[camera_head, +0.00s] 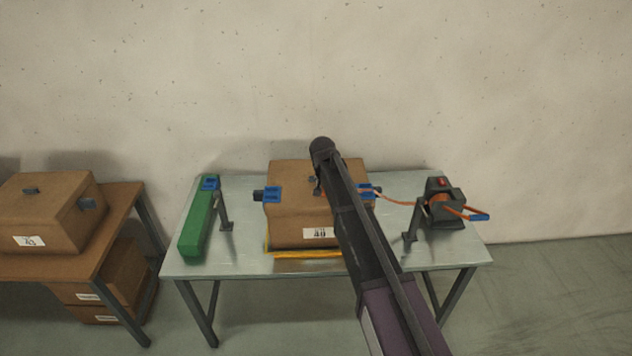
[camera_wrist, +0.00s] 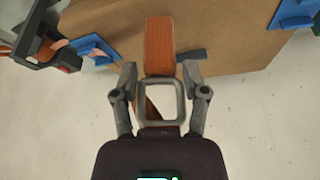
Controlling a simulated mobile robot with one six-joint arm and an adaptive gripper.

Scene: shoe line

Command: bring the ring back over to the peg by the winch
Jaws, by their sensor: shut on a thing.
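In the wrist view my gripper (camera_wrist: 160,75) is shut on the ring (camera_wrist: 160,122), a grey, rounded square loop between its two fingers. A wide orange strap (camera_wrist: 160,46) runs up from the ring in that view. In the head view my arm reaches over the brown box (camera_head: 290,215); the arm largely hides the gripper and ring there. The dark winch (camera_head: 441,218), with a red top and a blue-ended lever, stands at the table's right. A grey post (camera_head: 411,221) stands just left of it; I take this for the peg. The ring is apart from it.
Blue brackets (camera_head: 272,194) sit at both sides of the box; an orange strap (camera_head: 393,200) runs from the right one towards the winch. A green bar (camera_head: 199,225) and another grey post (camera_head: 223,210) stand at the left of the metal table (camera_head: 245,264). A wooden table (camera_head: 125,215) with boxes is farther left.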

